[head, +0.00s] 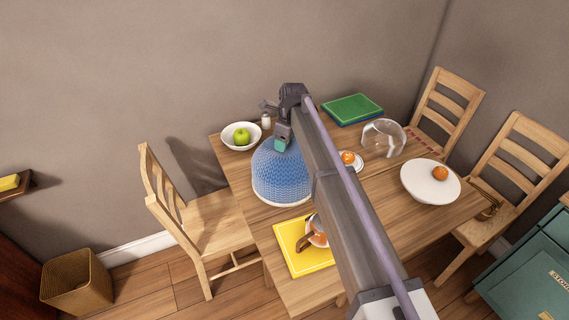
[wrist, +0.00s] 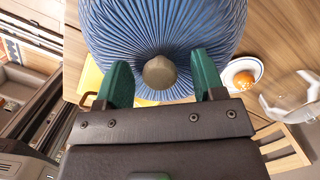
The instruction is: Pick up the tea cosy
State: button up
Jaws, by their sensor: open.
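The tea cosy (head: 281,174) is a blue ribbed dome standing on the wooden table, left of my arm in the head view. In the wrist view the tea cosy (wrist: 165,30) fills the upper middle, with a brownish round knob (wrist: 159,72) at its gathered top. My gripper (wrist: 163,82) is open, its two green fingers on either side of the knob. I cannot tell whether the fingers touch the cosy. In the head view my gripper (head: 281,138) is at the cosy's top and partly hides it.
A bowl with a green apple (head: 241,136) stands behind the cosy. Right of my arm are a glass dome (head: 384,138), a green book (head: 352,109) and a white bowl (head: 428,188) with an orange.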

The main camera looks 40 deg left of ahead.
jog(key=shift+r, duration=0.1)
grip_shut()
dwell(0.3)
